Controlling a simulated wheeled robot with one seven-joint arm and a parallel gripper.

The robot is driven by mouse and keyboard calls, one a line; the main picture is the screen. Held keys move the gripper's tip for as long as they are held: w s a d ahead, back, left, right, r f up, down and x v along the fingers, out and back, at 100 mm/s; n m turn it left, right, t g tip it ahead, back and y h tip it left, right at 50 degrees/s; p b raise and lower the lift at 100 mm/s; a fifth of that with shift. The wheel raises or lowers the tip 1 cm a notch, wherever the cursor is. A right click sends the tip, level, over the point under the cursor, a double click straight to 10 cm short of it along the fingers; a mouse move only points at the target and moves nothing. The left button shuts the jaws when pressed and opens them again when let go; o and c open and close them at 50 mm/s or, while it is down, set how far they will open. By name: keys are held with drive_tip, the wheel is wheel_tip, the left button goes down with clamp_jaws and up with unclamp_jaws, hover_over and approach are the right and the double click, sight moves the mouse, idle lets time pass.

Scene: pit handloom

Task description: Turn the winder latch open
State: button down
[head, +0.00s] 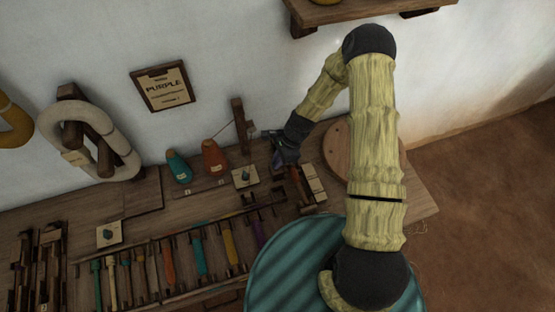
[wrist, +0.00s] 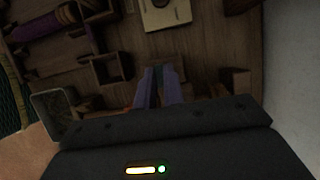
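Two pale square plates with a small dark knob stand on the wooden bench, one near my gripper (head: 245,177) and one at the front left (head: 108,233). I cannot tell for sure which is the winder latch. The nearer-looking plate also shows at the top of the wrist view (wrist: 166,12), cut by the frame edge. My gripper (head: 280,158) hangs over the back right of the bench, right of the near plate and apart from it. In the wrist view its two bluish fingers (wrist: 159,85) lie close together, with a narrow dark strip between them. Nothing visible is held.
A wooden post (head: 239,125) stands behind the near plate. Teal (head: 178,167) and orange (head: 214,159) cones stand left of it. A rack of coloured bobbins (head: 170,262) fills the front.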

drive_tip(key=shift+w+n, duration=0.1)
drive_tip(key=shift+n, duration=0.4)
drive_tip(key=n+g, duration=0.1)
drive_tip(key=n, duration=0.2)
drive_tip(key=shift+w+a+h+b, duration=0.1)
drive_tip(key=shift+h+b, duration=0.2)
drive_tip(key=shift+b, duration=0.05)
drive_tip(key=n, duration=0.2)
drive_tip(key=n+g+h, duration=0.1)
drive_tip(key=n, duration=0.2)
drive_tip(key=shift+w+a+g+b, duration=0.1)
drive_tip(key=shift+g+b, duration=0.2)
drive_tip(key=shift+b, duration=0.1)
drive_tip(key=n+h, duration=0.1)
drive_tip(key=n, duration=0.1)
drive_tip(key=n+h, duration=0.1)
drive_tip(key=n, duration=0.1)
drive_tip(key=shift+a+g+b, duration=0.15)
drive_tip(key=shift+g+b, duration=0.15)
drive_tip(key=shift+b, duration=0.1)
drive_tip(key=shift+a+r+n+h, duration=0.1)
drive_tip(key=shift+n+h, duration=0.8)
drive_tip(key=shift+n, duration=1.6)
drive_tip(key=shift+w, duration=0.1)
drive_tip(key=c, duration=1.5)
unclamp_jaws()
drive_tip(key=shift+b, duration=0.3)
